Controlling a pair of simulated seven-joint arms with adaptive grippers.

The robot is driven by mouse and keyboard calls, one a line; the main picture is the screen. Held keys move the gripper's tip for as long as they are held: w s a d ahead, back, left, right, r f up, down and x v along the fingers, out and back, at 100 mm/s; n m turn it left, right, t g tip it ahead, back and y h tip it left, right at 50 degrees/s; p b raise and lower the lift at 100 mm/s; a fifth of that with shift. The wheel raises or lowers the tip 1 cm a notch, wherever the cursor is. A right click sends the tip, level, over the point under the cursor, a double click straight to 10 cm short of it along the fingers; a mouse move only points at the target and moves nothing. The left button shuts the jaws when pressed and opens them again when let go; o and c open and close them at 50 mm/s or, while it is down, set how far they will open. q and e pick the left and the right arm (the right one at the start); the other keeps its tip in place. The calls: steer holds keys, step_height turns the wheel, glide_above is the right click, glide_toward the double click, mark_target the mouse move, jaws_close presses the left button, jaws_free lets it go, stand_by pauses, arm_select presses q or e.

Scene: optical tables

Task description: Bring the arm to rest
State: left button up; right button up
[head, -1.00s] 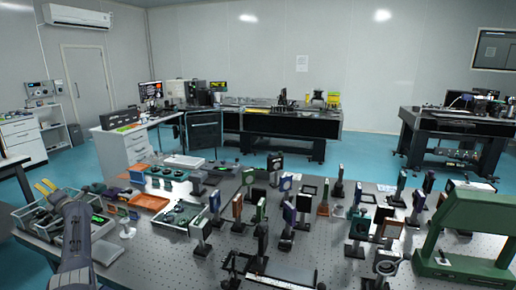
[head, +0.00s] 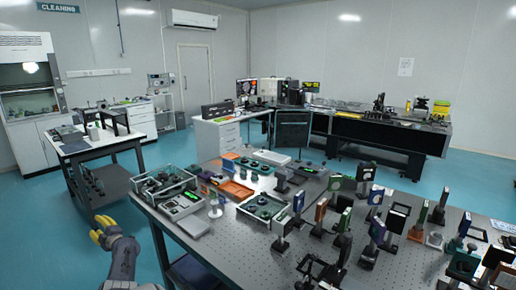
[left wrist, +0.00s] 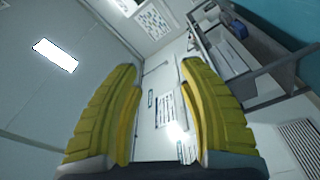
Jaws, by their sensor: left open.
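My left gripper (head: 103,232) has yellow fingers. In the head view it is at the lower left, beyond the left edge of the optical table (head: 300,262), over open floor, with no object touching it. In the left wrist view its two yellow fingers (left wrist: 160,110) stand apart with nothing between them. Behind them are the wall and a ceiling light. My right gripper is not in view.
The optical table holds several mounted optics and trays. A glass-sided tray (head: 163,184) stands at its left corner, close to my left gripper. A smaller bench (head: 85,146) stands farther back left. Blue floor (head: 45,240) lies clear at the left.

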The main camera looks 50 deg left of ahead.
arm_select(q)
steer(key=w+d+f+m+t+h, duration=0.2)
steer(key=w+d+f+m+t, duration=0.45)
steer(key=f, duration=0.55)
steer(key=w+d+f+m+t+h, duration=0.1)
steer(key=w+d+f+m+t, duration=0.3)
steer(key=w+d+f+m, duration=0.6)
steer(key=w+d+f+m+t+h, duration=0.15)
steer(key=d+f+m+h, duration=0.5)
steer(key=d+f, duration=1.2)
steer(key=s+d+f+m+h, duration=0.1)
steer(key=d+f+m+h, duration=0.1)
steer(key=d+f, duration=0.35)
steer(key=s+d+f+m+g+h, duration=0.1)
steer(key=s+d+f+m, duration=0.15)
steer(key=d, duration=0.65)
steer(key=d+f+m+h, duration=0.2)
steer(key=d+f, duration=0.3)
steer(key=d, duration=0.2)
steer(key=s+d+f+m+g+h, duration=0.1)
steer(key=s+d+f+m, duration=0.1)
steer(key=d, duration=0.7)
steer(key=s+d+f+m+g+h, duration=0.1)
steer(key=s+d+f+m, duration=0.1)
steer(key=s+d, duration=0.3)
steer(key=s+d+f+m+g+h, duration=0.1)
steer(key=s+d+f+m, duration=0.1)
steer(key=d, duration=1.2)
steer(key=shift+s+m, duration=0.85)
